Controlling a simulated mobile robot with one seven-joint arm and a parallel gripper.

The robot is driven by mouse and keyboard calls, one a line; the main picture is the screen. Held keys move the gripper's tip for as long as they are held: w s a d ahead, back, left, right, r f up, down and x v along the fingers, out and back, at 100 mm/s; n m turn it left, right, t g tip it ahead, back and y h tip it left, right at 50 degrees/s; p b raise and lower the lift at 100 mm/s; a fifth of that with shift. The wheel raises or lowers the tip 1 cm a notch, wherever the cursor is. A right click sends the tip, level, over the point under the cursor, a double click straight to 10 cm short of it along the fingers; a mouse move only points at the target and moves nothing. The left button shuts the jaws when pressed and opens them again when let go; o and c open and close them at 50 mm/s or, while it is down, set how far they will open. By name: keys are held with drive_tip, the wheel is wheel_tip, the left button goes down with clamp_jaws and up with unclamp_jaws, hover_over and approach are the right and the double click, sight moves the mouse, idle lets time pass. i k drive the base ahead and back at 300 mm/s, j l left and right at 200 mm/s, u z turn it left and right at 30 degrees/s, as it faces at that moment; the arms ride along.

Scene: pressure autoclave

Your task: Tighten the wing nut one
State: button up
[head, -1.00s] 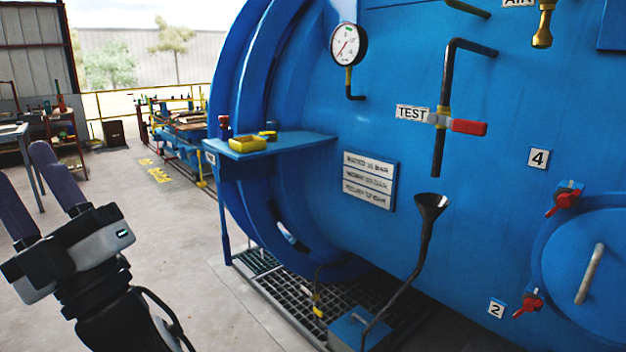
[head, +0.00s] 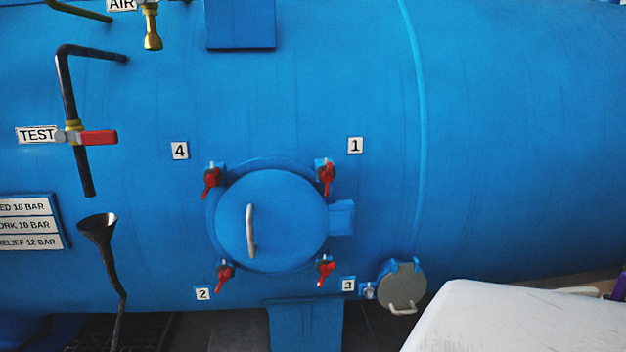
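Wing nut one is the red wing nut (head: 327,178) beside the label "1" (head: 355,145), at the upper right of a round blue hatch cover (head: 285,222) on the blue vessel. Its wings look roughly upright. The other red wing nuts sit around the same cover: nut four (head: 211,179) at upper left, nut two (head: 225,274) at lower left and nut three (head: 326,271) at lower right. The cover has a pale vertical handle (head: 250,231) and appears closed. My gripper is outside the present view.
A test pipe with a red-handled valve (head: 98,137) and a black funnel (head: 98,227) stand left of the hatch. A grey round cap (head: 402,287) is at lower right. A white rounded surface (head: 520,318) fills the bottom right corner. The vessel wall around nut one is clear.

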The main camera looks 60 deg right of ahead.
sight(327, 176)
drive_tip(key=z, duration=1.55)
drive_tip(key=l, duration=1.15)
